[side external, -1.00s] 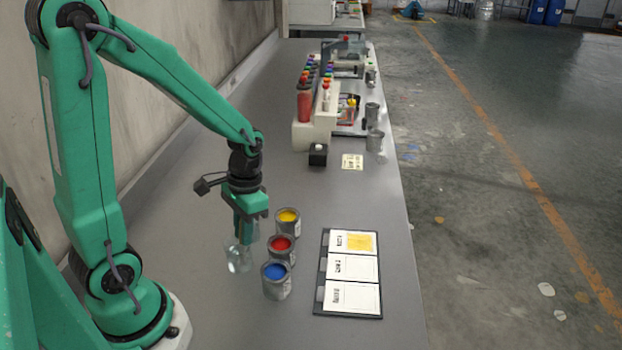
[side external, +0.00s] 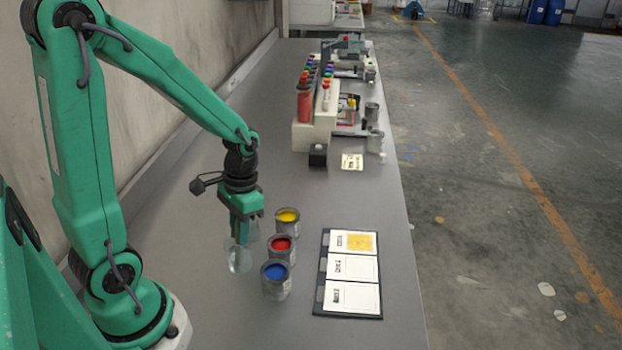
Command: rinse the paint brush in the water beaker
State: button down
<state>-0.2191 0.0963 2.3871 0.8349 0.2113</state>
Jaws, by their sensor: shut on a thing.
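The clear water beaker (side external: 239,260) stands on the grey bench, left of the paint cans. My gripper (side external: 245,238) points down over the beaker's mouth, with its fingertips at about rim height in this view. It is shut on the paint brush, which is mostly hidden by the fingers and the glass. I cannot make out the bristles or how deep they reach. Open cans of yellow (side external: 287,216), red (side external: 281,244) and blue (side external: 275,273) paint stand in a row just right of the beaker.
A dark board with three white cards (side external: 352,284) lies to the right; its top card has a yellow patch. A rack of coloured bottles (side external: 314,125), a small black box (side external: 318,154) and metal cups (side external: 374,141) stand farther back. The bench between is clear.

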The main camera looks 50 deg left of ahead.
jog(key=shift+w+d, duration=0.35)
dwell(0.7)
jog(key=shift+s+a, duration=0.2)
dwell(0.6)
dwell(0.3)
jog(key=shift+r, duration=4.25)
jog(key=shift+r, duration=1.5)
